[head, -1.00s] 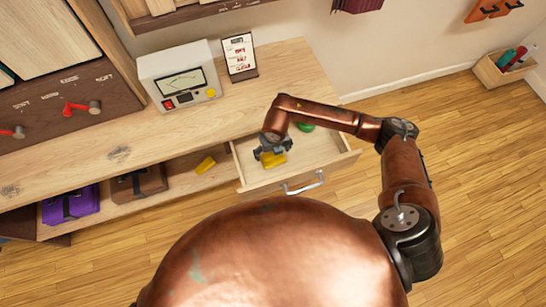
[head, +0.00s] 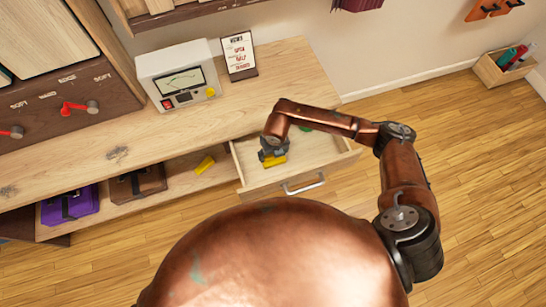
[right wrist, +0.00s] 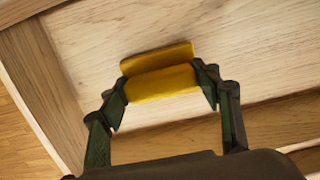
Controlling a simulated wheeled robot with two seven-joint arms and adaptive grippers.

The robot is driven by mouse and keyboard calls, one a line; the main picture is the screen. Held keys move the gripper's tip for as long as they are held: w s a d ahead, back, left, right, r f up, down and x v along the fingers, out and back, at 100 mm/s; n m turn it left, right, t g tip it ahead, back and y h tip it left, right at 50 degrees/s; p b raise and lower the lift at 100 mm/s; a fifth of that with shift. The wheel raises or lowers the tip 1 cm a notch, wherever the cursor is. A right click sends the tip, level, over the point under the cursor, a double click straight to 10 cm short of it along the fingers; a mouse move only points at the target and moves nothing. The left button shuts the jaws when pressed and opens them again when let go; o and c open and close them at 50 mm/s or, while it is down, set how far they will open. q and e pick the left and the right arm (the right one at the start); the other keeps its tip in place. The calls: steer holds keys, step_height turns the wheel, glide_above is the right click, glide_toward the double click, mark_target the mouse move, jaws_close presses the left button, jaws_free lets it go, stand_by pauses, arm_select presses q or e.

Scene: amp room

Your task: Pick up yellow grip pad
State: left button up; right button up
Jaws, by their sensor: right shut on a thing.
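The yellow grip pad (head: 274,161) is in the open wooden drawer (head: 316,171), under my right gripper (head: 272,155). In the right wrist view the yellow grip pad (right wrist: 160,82) lies between the two fingers of my right gripper (right wrist: 162,88), which is shut on it. The pad has a raised strip along its far side. The drawer's pale floor shows around it, and I cannot tell whether the pad touches the floor. A second yellow piece (head: 205,164) lies on the shelf left of the drawer. My left gripper is not in view.
A green object (head: 305,129) sits in the drawer, mostly hidden by my right arm. A white device with a screen (head: 180,75) and a small sign (head: 239,55) stand on the counter above. Purple (head: 70,204) and brown (head: 138,185) cases sit on the lower shelf.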

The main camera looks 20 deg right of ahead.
steer(key=c, duration=0.3)
steer(key=shift+r, duration=0.1)
step_height(320, 180, up, 10)
steer(key=shift+f+p, duration=0.1)
steer(key=shift+p, duration=0.7)
